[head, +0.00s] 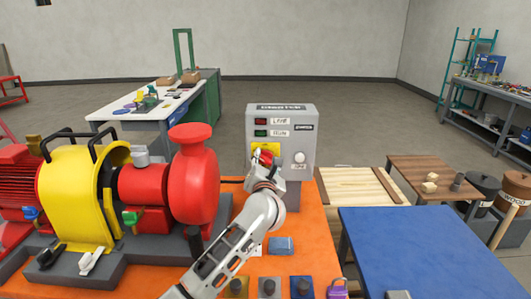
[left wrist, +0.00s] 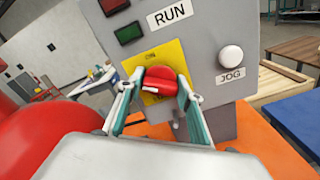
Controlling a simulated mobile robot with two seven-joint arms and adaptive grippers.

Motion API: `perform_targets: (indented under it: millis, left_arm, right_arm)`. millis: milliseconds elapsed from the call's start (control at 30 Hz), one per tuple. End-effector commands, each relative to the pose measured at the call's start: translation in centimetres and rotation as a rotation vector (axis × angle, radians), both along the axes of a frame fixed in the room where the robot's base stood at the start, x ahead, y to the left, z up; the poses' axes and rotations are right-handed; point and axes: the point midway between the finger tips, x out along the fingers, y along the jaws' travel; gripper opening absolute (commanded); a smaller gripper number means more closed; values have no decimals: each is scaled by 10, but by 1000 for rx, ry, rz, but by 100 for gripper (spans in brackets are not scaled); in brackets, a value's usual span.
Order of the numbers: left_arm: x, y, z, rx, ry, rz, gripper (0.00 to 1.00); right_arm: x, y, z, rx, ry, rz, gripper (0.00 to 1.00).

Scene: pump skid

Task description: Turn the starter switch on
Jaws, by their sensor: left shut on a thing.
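The grey starter box (head: 281,133) stands upright at the back of the orange skid. Its front carries a red lamp and a green lamp, a RUN label and a white JOG button (left wrist: 231,56). The starter switch is a red knob (left wrist: 160,82) on a yellow plate (left wrist: 160,56). My left gripper (left wrist: 157,92) is at the knob, its two fingers on either side of it, shut on it. In the head view my left gripper (head: 264,168) covers most of the knob and the lower part of the plate. My right gripper is not in view.
A red pump (head: 194,180) with a yellow coupling guard (head: 68,195) stands left of my arm. The orange skid top (head: 318,235) has small blocks and a purple padlock (head: 337,288) at its front. A blue table (head: 420,245) and wooden tops stand to the right.

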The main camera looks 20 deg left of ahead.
Motion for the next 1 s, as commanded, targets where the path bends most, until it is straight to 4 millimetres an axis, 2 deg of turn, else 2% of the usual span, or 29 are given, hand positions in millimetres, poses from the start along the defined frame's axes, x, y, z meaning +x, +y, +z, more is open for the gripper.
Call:
perform_targets:
  millis: [100,167,700,1000]
  left_arm:
    - [0,1,0,109,31,1,14]
    - [0,0,-1,164,47,1,14]
    - [0,0,-2,647,186,-1,14]
    - [0,0,-2,845,244,-1,14]
  right_arm:
    - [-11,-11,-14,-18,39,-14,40]
    - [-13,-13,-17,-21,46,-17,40]
    - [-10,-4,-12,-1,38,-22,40]
    - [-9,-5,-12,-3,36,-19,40]
